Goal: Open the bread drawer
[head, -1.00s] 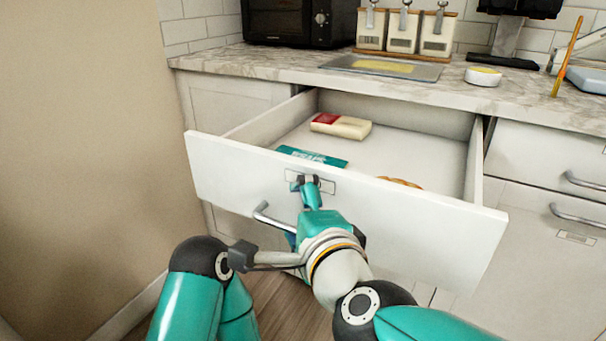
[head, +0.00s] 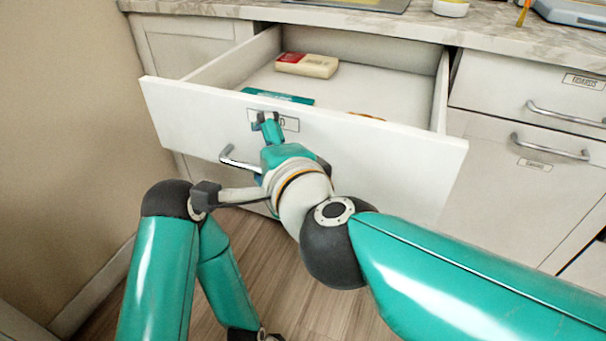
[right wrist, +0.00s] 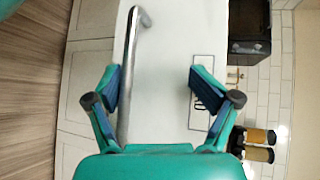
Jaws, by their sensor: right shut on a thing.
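The drawer (head: 395,155) has a white front and stands pulled well out from under the counter. Its label (head: 289,124) is partly covered by my gripper. Inside lie a red and cream packet (head: 306,65), a teal packet (head: 279,96) and a small brown item mostly hidden by the front. My right gripper (head: 264,118) is at the drawer front.
A marbled counter (head: 480,28) runs above the drawer. To the right are another closed drawer (head: 490,90) and a cabinet front (head: 475,165), both with bar handles. A beige wall (head: 65,130) is close on the left. Wooden floor lies below.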

